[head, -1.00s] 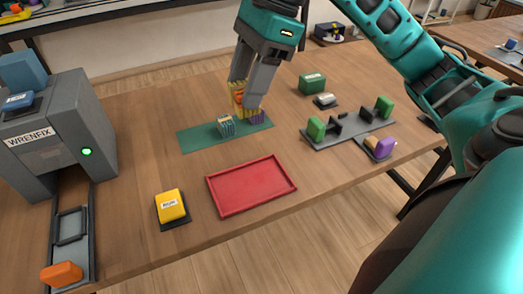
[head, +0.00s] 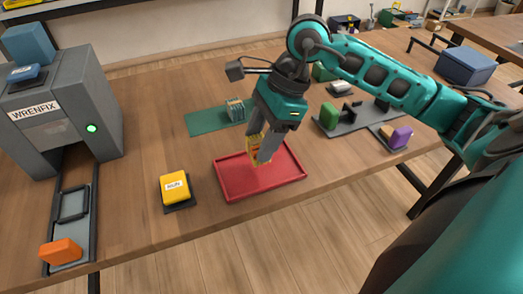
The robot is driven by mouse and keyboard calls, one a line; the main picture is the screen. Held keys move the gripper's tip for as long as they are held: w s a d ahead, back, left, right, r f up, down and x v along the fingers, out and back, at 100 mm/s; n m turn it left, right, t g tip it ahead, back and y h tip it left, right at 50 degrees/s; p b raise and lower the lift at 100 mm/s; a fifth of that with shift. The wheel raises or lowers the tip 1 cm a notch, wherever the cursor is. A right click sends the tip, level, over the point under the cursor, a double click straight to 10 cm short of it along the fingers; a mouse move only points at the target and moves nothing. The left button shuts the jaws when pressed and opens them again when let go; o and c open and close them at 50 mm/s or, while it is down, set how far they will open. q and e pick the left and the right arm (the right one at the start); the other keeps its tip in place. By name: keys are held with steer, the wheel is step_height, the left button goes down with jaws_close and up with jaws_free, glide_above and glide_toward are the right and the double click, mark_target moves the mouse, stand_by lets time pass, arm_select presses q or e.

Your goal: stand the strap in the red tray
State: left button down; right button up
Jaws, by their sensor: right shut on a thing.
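The red tray (head: 232,190) lies flat on the wooden table, near its front edge. My right gripper (head: 262,156) points down over the back middle part of the tray. It is shut on the strap (head: 252,147), which looks yellow and upright between the fingers. The fingers hide much of the strap. I cannot tell whether its lower end touches the tray floor. My left gripper is not in view.
A teal striped bundle (head: 235,110) stands on the green mat (head: 205,124) behind the tray. A yellow button block (head: 174,186) is left of the tray. The grey WRENFIX machine (head: 65,125) stands further left. A grey fixture (head: 350,120) with green blocks is at the right.

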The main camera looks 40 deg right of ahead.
step_height(320, 180, down, 3)
steer(key=shift+r, duration=0.1)
steer(key=shift+f, duration=0.45)
steer(key=shift+f+b, duration=0.2)
steer(key=shift+b, duration=0.25)
steer(key=o, duration=1.1)
steer(key=shift+r, duration=0.1)
steer(key=shift+o, duration=0.2)
steer(key=shift+r, duration=0.1)
